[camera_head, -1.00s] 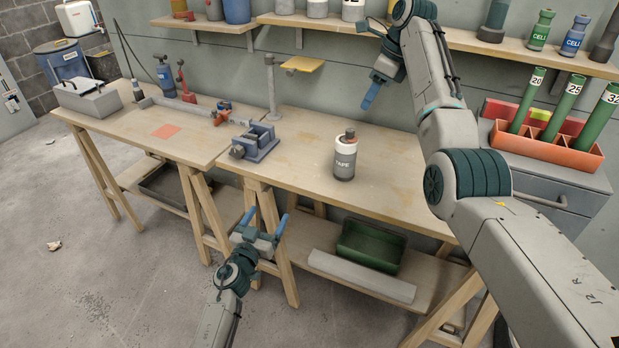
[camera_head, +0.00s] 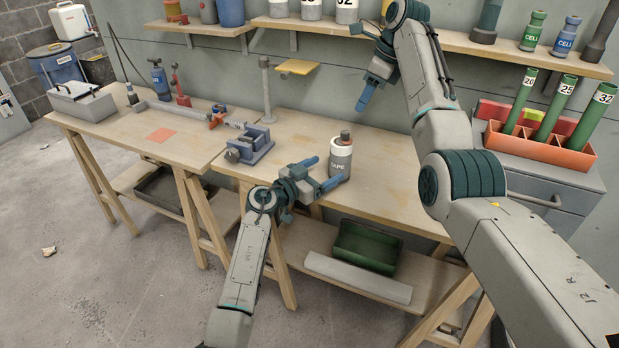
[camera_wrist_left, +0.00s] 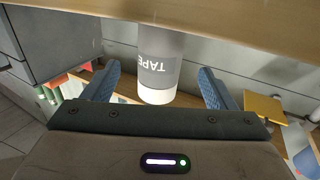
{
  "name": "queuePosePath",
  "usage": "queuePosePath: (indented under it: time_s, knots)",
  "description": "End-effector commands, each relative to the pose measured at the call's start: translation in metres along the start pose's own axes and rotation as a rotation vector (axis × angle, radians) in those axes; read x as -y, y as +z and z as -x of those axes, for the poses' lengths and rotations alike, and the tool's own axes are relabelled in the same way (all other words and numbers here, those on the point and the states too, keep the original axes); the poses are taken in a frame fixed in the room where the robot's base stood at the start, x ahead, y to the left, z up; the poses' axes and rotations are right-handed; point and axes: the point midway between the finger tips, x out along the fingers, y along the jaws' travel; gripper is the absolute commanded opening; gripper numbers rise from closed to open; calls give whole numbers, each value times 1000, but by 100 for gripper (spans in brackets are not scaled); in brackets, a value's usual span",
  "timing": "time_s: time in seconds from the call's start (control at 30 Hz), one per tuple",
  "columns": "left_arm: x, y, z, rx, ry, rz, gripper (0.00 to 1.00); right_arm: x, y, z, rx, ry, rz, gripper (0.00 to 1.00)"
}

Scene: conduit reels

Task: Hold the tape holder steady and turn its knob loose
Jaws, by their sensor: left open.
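The tape holder (camera_head: 340,158) is a white and grey canister labelled TAPE, standing upright on the workbench. Its dark knob (camera_head: 345,134) is on top. My left gripper (camera_head: 329,170) is open at the holder's near left side, with its blue fingers pointing toward it. In the left wrist view, the holder (camera_wrist_left: 158,62) appears upside down, centred between the two spread fingers; I cannot tell whether either touches it. The knob is out of that view. My right gripper (camera_head: 364,97) hangs above the back of the bench, away from the holder, and its finger gap is not clear.
A blue-grey vise (camera_head: 250,148) sits left of the holder on the bench (camera_head: 400,178). A green bin (camera_head: 368,248) is on the lower shelf. An orange rack (camera_head: 540,148) with green tubes stands at the right. The bench around the holder is mostly clear.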

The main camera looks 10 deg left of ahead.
Motion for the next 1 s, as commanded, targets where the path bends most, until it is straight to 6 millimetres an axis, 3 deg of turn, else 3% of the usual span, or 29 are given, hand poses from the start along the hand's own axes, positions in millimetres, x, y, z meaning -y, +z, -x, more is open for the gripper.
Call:
queuePosePath:
  time_s: [0.1, 0.3, 0.7, 0.97, 1.0]
  knots:
    - [0, -1, -22, -2, 0, 2, 79, 0, 0, 0, 0, 0, 0, 36]
    - [0, 0, -44, -2, -1, 2, 79, 0, 0, 0, 0, 0, 0, 36]
    - [0, 0, -50, -1, -2, 0, 79, 0, 0, 0, 0, 0, 0, 36]
    - [0, 0, -50, -1, -2, 0, 28, 0, 0, 0, 0, 0, 0, 36]
    - [0, 0, -50, -1, -2, 0, 25, 0, 0, 0, 0, 0, 0, 40]
